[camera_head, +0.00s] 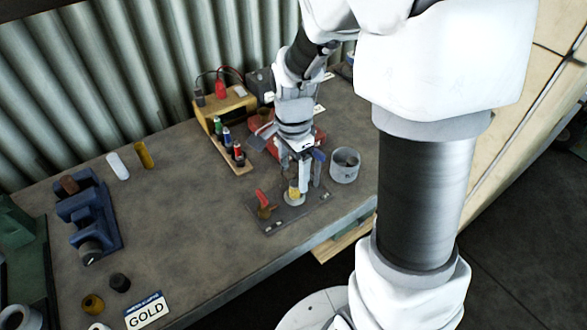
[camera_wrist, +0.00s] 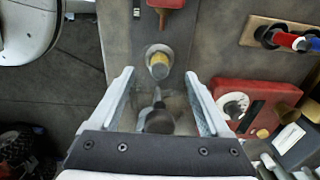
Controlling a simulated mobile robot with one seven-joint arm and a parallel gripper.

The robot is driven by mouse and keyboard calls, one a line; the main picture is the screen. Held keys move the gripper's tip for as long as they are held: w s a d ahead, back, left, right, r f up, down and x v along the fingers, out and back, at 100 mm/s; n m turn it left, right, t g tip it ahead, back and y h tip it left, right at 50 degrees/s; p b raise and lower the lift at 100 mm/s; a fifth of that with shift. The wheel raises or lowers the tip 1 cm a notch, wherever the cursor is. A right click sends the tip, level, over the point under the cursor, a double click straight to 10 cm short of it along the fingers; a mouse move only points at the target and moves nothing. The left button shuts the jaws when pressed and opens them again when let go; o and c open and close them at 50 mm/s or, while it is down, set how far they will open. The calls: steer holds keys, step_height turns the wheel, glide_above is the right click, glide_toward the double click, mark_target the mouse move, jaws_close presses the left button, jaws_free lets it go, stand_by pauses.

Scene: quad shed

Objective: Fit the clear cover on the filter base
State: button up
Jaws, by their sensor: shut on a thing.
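The filter base (camera_head: 294,199) stands on a dark mounting plate (camera_head: 315,211) near the bench's front edge. A yellow filter element (camera_head: 294,189) stands up from it. In the wrist view the base (camera_wrist: 150,52) and yellow element (camera_wrist: 159,69) show just beyond my fingertips. My gripper (camera_head: 303,180) points down over the base; in the wrist view my gripper (camera_wrist: 160,76) has its fingers spread around the clear cover (camera_wrist: 172,101), held between them. The cover is faint and see-through, with grey shapes showing through it. I cannot tell whether its rim touches the base.
A red-handled valve (camera_head: 264,203) stands close left of the base. A grey tin (camera_head: 344,165) stands to the right. A red meter (camera_wrist: 240,105), a wooden rack of coloured items (camera_head: 231,145) and a yellow box (camera_head: 226,109) lie behind. The bench's left middle is mostly clear.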

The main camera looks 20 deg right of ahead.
steer(key=shift+f+b, duration=1.9)
steer(key=shift+f, duration=0.8)
stand_by(0.4)
stand_by(0.3)
steer(key=o, duration=1.2)
steer(key=shift+r+p, duration=3)
steer(key=shift+r, duration=0.55)
